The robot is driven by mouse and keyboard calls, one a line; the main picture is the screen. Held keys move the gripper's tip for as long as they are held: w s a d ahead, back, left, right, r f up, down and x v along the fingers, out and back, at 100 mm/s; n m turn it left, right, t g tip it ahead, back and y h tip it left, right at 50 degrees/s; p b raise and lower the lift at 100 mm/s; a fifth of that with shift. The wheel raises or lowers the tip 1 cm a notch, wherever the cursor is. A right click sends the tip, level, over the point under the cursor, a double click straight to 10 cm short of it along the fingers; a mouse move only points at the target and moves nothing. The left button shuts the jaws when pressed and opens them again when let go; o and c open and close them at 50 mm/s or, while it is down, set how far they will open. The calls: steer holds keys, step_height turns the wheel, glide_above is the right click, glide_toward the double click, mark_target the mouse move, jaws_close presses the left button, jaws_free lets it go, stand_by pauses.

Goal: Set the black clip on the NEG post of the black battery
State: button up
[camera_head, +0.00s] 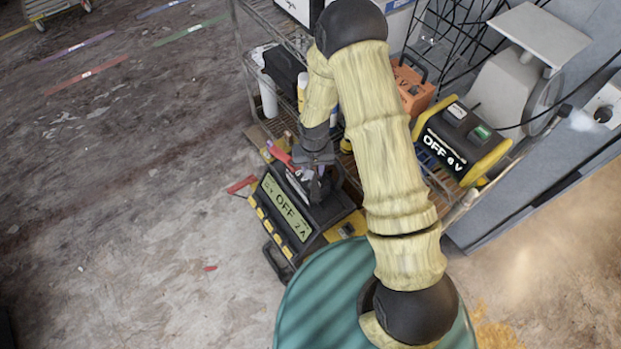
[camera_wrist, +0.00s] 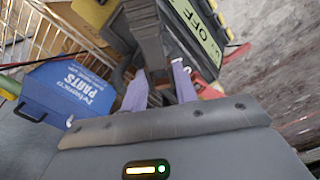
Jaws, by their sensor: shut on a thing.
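My gripper (camera_head: 313,172) is at the charger with the "OFF 2 A" display (camera_head: 287,207), left of the rack. In the wrist view its two pale purple fingers (camera_wrist: 159,82) are shut on a dark grey clip-like part (camera_wrist: 149,35), which I take as the black clip. The charger's display (camera_wrist: 200,22) lies just beyond. A red clip (camera_head: 279,154) sits on the charger's left side, and red shows beside the right finger. No NEG mark is readable. A black box (camera_head: 284,70) on the rack may be the black battery; I cannot tell.
A wire rack (camera_head: 246,50) stands behind my arm. It holds an orange case (camera_head: 411,88) and a yellow-black "OFF 6 V" unit (camera_head: 455,142). A teal drum (camera_head: 322,300) stands in front. A blue parts box (camera_wrist: 70,92) is left of my fingers. Floor at left is open.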

steer(key=shift+s+a+f, duration=0.1)
steer(key=shift+a+f, duration=0.15)
steer(key=shift+a, duration=0.2)
steer(key=shift+f+b, duration=1.5)
steer(key=shift+f, duration=0.5)
steer(key=shift+f+b, duration=1)
steer(key=shift+f, duration=0.35)
stand_by(0.5)
steer(key=o, duration=1.1)
steer(key=shift+r, duration=0.1)
step_height(320, 180, up, 17)
steer(key=shift+r, duration=0.1)
